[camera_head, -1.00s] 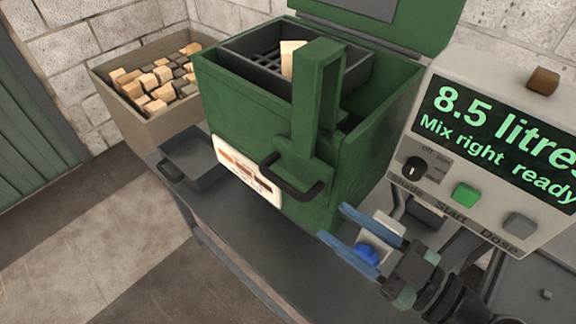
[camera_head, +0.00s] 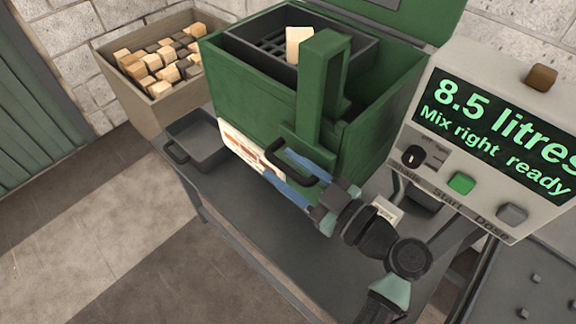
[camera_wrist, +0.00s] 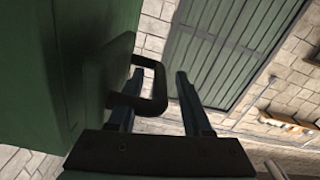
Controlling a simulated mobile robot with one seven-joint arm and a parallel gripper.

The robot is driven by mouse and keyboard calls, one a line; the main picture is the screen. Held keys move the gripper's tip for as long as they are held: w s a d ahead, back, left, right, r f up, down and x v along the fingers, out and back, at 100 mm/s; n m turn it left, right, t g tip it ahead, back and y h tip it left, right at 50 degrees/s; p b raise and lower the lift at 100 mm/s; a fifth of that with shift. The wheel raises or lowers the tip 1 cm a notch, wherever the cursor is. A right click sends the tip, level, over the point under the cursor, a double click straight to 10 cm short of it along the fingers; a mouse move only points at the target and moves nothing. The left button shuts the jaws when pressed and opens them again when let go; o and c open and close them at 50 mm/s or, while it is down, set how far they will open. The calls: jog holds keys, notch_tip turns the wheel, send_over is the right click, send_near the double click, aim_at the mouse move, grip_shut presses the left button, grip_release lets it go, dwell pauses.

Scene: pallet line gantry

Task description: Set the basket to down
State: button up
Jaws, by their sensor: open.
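The dark slotted basket (camera_head: 262,48) sits high in the top of the green tank (camera_head: 240,100), with one pale wood block (camera_head: 299,45) in it. A green upright post (camera_head: 311,95) runs down the tank's front to a plate with a black U-shaped handle (camera_head: 300,180). My gripper (camera_head: 279,162) is open at this handle. In the wrist view, the handle's outer bar (camera_wrist: 160,88) lies between the two spread fingers (camera_wrist: 159,76), with a gap to the right finger. Whether the left finger touches the handle cannot be told.
A bin of wood blocks (camera_head: 152,98) and a shallow grey tray (camera_head: 192,142) stand left of the tank. A control panel (camera_head: 425,170) reading "8.5 litres, Mix right, ready" stands close on the right.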

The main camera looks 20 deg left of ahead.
grip_shut()
dwell(1.3)
